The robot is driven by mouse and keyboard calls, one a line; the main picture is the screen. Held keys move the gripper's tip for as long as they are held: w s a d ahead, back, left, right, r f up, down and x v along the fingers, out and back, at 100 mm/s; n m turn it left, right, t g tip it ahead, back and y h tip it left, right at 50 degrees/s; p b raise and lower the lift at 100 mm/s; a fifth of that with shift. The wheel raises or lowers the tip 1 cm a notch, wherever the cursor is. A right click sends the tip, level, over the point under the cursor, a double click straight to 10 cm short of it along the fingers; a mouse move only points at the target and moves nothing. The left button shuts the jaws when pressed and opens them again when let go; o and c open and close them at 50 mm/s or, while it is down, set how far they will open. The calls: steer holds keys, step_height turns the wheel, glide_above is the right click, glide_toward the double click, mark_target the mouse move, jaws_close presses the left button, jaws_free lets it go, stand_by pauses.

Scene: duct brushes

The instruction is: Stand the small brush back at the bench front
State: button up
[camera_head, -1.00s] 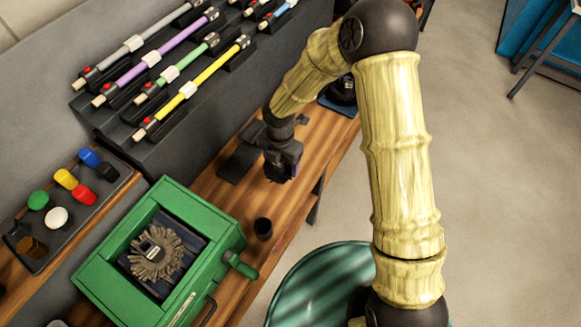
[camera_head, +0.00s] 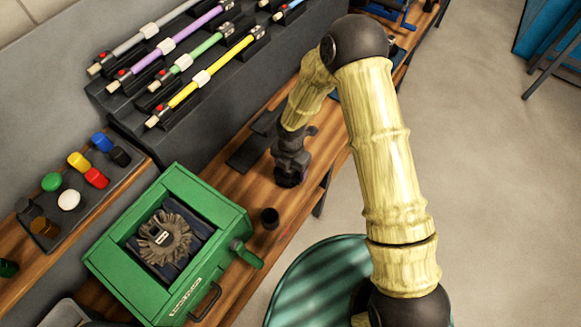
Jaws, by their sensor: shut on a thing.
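My gripper (camera_head: 290,166) points down over the wooden bench (camera_head: 240,187), near its front edge. It is shut on a small dark thing (camera_head: 288,180), which I take for the small brush. The thing is mostly hidden by the fingers, and its bristles cannot be made out. I cannot tell if its lower end touches the wood.
A green open box (camera_head: 215,208) with a round grey-bristled brush (camera_head: 165,238) inside fills the lower left. Colored rods (camera_head: 203,78) lie on a dark stepped rack behind. A tray of colored caps (camera_head: 85,205) sits far left. A dark flat plate (camera_head: 250,150) lies behind the gripper.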

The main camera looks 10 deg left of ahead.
steer(key=shift+f, duration=0.15)
steer(key=o, duration=1.4)
steer(key=shift+c, duration=0.2)
steer(key=r+b, duration=0.1)
steer(key=r, duration=1.1)
steer(key=shift+w+r, duration=0.2)
